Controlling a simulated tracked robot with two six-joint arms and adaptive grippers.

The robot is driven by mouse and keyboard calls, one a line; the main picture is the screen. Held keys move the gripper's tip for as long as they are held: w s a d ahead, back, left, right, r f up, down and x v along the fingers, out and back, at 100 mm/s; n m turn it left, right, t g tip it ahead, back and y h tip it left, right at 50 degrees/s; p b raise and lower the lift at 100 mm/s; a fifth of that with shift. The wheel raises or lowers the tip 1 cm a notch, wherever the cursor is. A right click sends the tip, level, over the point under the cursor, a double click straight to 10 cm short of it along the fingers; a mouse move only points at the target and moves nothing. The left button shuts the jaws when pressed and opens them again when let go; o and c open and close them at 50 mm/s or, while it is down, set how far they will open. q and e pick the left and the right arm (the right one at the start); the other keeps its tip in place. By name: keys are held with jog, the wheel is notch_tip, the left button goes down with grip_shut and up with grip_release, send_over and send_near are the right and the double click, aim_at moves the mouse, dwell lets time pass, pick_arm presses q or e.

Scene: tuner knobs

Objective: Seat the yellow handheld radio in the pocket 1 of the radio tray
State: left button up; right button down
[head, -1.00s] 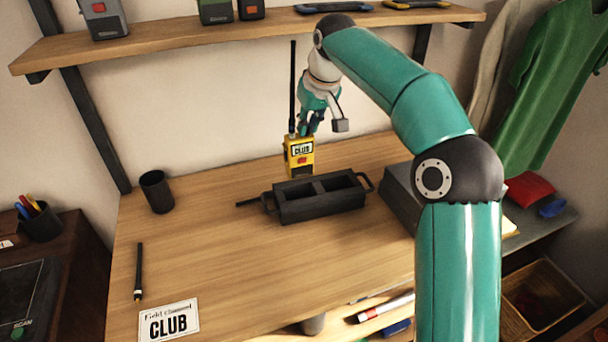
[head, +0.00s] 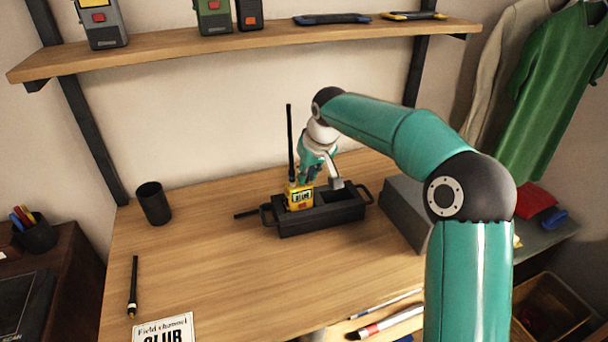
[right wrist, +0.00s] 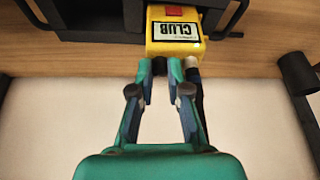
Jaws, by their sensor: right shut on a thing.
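The yellow handheld radio (head: 300,198) with a CLUB label and a tall black antenna (head: 289,140) stands about upright at the left pocket of the black radio tray (head: 325,220). Its lower part is hidden behind the tray's front wall; I cannot tell whether it touches the pocket floor. No pocket number is readable. My right gripper (head: 307,180) is shut on the radio's top from behind. In the right wrist view the fingers (right wrist: 167,72) meet the yellow radio (right wrist: 177,48) near its top end, beside the tray (right wrist: 90,22). My left gripper is not in view.
The tray's right pocket (head: 338,197) looks empty. A black cup (head: 154,203), a loose antenna (head: 133,287) and a CLUB card (head: 163,330) lie on the left of the desk. A grey box (head: 408,212) stands right of the tray. The shelf (head: 250,45) hangs above.

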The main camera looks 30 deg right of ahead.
jog(key=c, duration=1.1)
grip_release()
jog(key=shift+f, duration=0.1)
jog(key=shift+c, duration=0.2)
jog(key=v, duration=1.2)
jog(key=shift+a, duration=0.1)
